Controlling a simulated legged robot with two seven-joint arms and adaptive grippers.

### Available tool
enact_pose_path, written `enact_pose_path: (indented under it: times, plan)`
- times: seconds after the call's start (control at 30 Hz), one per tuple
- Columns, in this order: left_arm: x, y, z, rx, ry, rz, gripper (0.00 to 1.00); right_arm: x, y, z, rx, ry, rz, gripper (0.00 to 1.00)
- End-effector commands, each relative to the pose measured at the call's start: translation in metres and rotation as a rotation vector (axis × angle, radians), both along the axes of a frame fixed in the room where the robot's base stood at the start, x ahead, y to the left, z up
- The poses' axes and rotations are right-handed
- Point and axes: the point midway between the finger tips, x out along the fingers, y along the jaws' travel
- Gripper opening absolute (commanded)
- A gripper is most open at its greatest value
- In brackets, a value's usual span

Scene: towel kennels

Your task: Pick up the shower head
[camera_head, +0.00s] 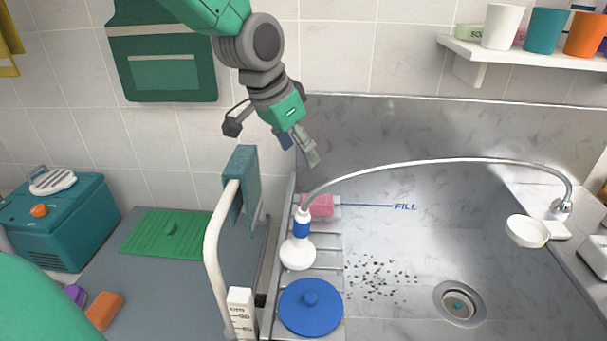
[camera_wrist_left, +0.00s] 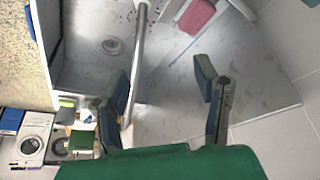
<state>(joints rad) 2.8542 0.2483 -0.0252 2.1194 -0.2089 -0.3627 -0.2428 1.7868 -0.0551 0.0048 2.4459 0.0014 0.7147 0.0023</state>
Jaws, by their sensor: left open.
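The shower head (camera_head: 298,253) is white with a blue collar. It rests face down on a wire rack at the left side of the basin. A silvery hose (camera_head: 440,163) arcs from it to the fitting at the right. My left gripper (camera_head: 299,148) is open and empty, well above and behind the shower head, near the back wall. In the left wrist view its two fingers (camera_wrist_left: 163,95) are spread apart, with a grey pipe-like piece (camera_wrist_left: 138,55) passing beyond them. I cannot make out the shower head in that view. My right gripper is not in view.
A white rail (camera_head: 213,245) with a teal towel (camera_head: 242,180) stands left of the rack. The drain (camera_head: 459,303) is at right. A cup shelf (camera_head: 520,55) hangs above.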

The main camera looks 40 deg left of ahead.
Motion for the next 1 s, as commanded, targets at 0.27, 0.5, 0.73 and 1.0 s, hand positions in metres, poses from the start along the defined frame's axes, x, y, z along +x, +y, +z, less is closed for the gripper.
enact_pose_path:
  times: [0.27,0.5,0.73,1.0]
  plan:
    - [-0.015,0.003,-0.027,0.079,0.003,0.102,0.56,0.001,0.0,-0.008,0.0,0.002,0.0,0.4]
    - [-0.035,-0.002,-0.057,0.117,-0.019,0.205,0.56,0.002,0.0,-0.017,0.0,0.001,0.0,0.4]
    - [-0.052,-0.011,-0.078,0.103,-0.019,0.261,0.56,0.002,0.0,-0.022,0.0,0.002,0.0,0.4]
    - [-0.054,-0.014,-0.097,0.092,-0.012,0.282,0.56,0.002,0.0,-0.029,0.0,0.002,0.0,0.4]
